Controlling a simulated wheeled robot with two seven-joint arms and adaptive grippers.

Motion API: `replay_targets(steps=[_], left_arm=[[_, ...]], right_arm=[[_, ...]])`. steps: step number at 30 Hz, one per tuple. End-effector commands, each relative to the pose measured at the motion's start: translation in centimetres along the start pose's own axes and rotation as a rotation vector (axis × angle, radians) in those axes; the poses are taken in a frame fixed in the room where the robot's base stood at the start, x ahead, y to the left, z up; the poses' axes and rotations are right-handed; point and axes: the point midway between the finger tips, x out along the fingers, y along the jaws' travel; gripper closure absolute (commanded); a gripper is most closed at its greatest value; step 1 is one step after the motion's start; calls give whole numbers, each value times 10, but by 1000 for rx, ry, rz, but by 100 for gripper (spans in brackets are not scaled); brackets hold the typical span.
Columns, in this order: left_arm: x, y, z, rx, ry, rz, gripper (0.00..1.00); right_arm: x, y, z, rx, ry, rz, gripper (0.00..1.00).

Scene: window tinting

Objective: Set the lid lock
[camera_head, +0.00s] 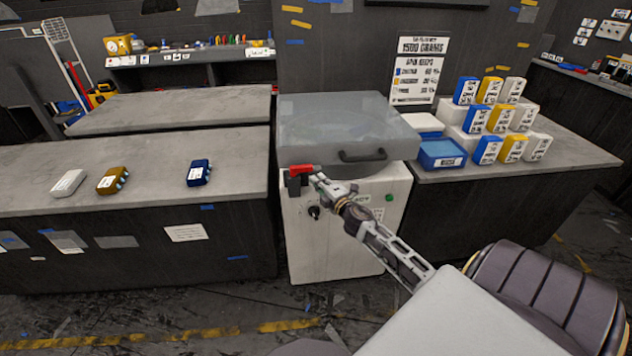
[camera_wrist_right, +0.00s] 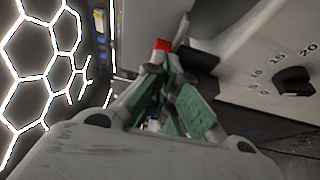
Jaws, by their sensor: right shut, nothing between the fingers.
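The white machine (camera_head: 340,235) stands between the counters with its broad grey lid (camera_head: 345,122) down on top. A black handle (camera_head: 362,155) is on the lid's front edge. The red lid lock (camera_head: 302,169) is at the machine's upper front left corner, and its red part also shows in the right wrist view (camera_wrist_right: 162,45). My right gripper (camera_head: 318,181) is shut and empty, with its tips right by the lock; I cannot tell whether they touch it. Its green-padded fingers (camera_wrist_right: 170,97) show below the red part in the wrist view. My left gripper is not in view.
A black timer knob (camera_wrist_right: 293,80) and a green button (camera_head: 389,197) are on the machine's front. Three packs, including a dark blue one (camera_head: 199,172), lie on the left counter (camera_head: 150,160). A blue tray (camera_head: 440,153) and several upright packs stand on the right counter.

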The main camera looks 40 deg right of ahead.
Motion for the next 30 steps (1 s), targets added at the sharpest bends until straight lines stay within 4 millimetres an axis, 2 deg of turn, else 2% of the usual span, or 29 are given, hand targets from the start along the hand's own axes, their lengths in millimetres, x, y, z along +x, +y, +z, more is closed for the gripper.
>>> replay_targets(steps=[6,21,30], left_arm=[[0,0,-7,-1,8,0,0],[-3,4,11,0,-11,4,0],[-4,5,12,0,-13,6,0]], right_arm=[[-9,0,12,-1,-1,-1,100],[-44,0,61,-1,0,-1,100],[-51,0,71,0,0,0,100]])
